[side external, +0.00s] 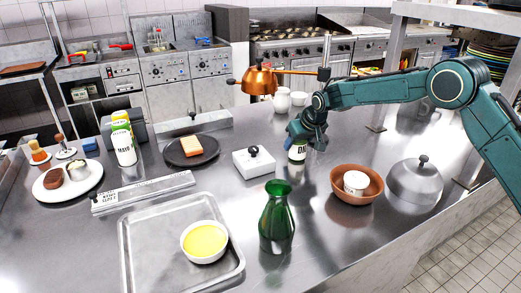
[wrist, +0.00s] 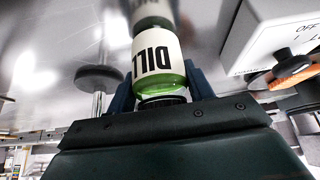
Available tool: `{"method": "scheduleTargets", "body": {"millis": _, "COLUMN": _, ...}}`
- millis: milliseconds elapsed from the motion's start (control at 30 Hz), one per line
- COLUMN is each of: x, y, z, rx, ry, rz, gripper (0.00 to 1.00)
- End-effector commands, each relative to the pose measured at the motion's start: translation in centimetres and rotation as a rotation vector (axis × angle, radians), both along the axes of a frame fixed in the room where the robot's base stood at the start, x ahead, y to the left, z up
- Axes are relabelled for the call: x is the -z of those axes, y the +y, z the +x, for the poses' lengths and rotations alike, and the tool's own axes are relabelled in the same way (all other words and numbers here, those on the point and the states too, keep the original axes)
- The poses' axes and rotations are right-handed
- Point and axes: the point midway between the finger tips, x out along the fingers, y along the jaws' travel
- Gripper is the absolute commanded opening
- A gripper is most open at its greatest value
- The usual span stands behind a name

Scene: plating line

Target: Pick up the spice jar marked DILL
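The spice jar marked DILL (side external: 297,153) is a small jar with a white label and green contents. It stands upright at the back middle of the steel counter, partly covered by my gripper (side external: 305,143). In the wrist view the jar (wrist: 157,58) appears inverted, with its DILL lettering facing the camera. My gripper's dark blue fingers (wrist: 161,88) lie along both sides of the jar's upper part, with no clear gap. The gripper looks shut on it. The jar's base seems to meet its reflection in the counter, so I see no clear lift.
A white switch box (side external: 254,163) stands just left of the jar. A copper lamp (side external: 260,80) hangs behind. A grey dome lid (side external: 415,182) sits farther right.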

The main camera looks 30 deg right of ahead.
Motion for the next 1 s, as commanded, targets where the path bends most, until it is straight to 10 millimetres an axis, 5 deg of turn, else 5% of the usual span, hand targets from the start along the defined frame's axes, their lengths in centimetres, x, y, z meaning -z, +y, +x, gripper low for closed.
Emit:
{"method": "scheduleTargets", "body": {"millis": 567, "x": -1.7, "y": 0.0, "z": 0.1, "rx": 0.000, "ry": -0.005, "rz": 0.000, "gripper": 0.22}}
{"method": "scheduleTargets", "body": {"millis": 1000, "x": -9.5, "y": 0.0, "z": 0.1, "rx": 0.001, "ry": -0.008, "rz": 0.000, "gripper": 0.22}}
